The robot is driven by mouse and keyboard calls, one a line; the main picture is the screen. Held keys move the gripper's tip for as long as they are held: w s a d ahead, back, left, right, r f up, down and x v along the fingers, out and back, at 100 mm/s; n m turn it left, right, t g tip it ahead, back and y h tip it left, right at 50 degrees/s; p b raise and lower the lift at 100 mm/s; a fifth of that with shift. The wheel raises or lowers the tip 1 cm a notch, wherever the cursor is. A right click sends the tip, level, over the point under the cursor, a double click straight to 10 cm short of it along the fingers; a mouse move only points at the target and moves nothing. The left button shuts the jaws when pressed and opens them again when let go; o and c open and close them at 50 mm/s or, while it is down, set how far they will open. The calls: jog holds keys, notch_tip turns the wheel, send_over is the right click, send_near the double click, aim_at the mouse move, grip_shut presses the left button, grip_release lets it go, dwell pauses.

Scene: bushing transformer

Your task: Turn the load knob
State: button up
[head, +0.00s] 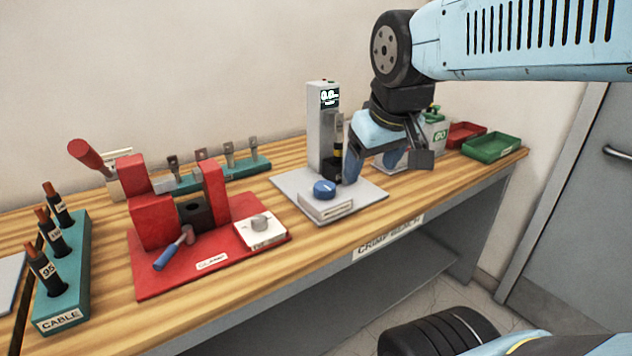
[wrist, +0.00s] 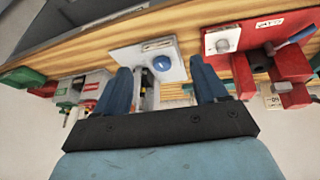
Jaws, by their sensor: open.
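A round blue knob (head: 324,188) sits on a small light block on the grey plate (head: 371,192) of a tall tester (head: 315,130) with a lit display. I take it as the load knob; the label on its block is too small to read. My gripper (head: 350,166) is at the tester, just right of the knob in the head view, pointing down with one finger partly hidden. In the wrist view my gripper (wrist: 161,72) is open, with two blue fingers apart. The knob (wrist: 161,63) shows between the fingertips there. I see no contact with it.
A red press (head: 150,215) with a grey knob on a white block (head: 262,232) stands left of the tester. A teal cable rack (head: 70,275) is farther left. Red and green trays (head: 492,147) lie at the right. The plate's front edge is clear.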

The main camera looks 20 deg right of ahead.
jog(key=o, duration=0.3)
jog(key=w+n, duration=0.3)
jog(key=w, duration=0.1)
jog(key=w+a+n+g+h, duration=0.1)
jog(key=w+n, duration=0.2)
jog(key=w, duration=0.1)
jog(key=w+f+n+g+h, duration=0.1)
jog(key=w+n, duration=0.3)
jog(key=w, duration=0.1)
jog(key=shift+a, duration=0.35)
jog(key=n+g+h, duration=0.1)
jog(key=n+h, duration=0.1)
jog(key=n, duration=0.7)
send_near(324, 185)
jog(key=d+v, duration=0.1)
jog(key=v, duration=0.4)
jog(key=shift+n+g, duration=0.3)
jog(key=x, duration=0.9)
jog(key=a+x, duration=0.1)
jog(key=x, duration=0.4)
jog(key=shift+w+f, duration=0.1)
jog(key=shift+w, duration=0.25)
jog(key=shift+c, duration=0.2)
jog(key=c, duration=0.9)
jog(key=shift+c, duration=0.4)
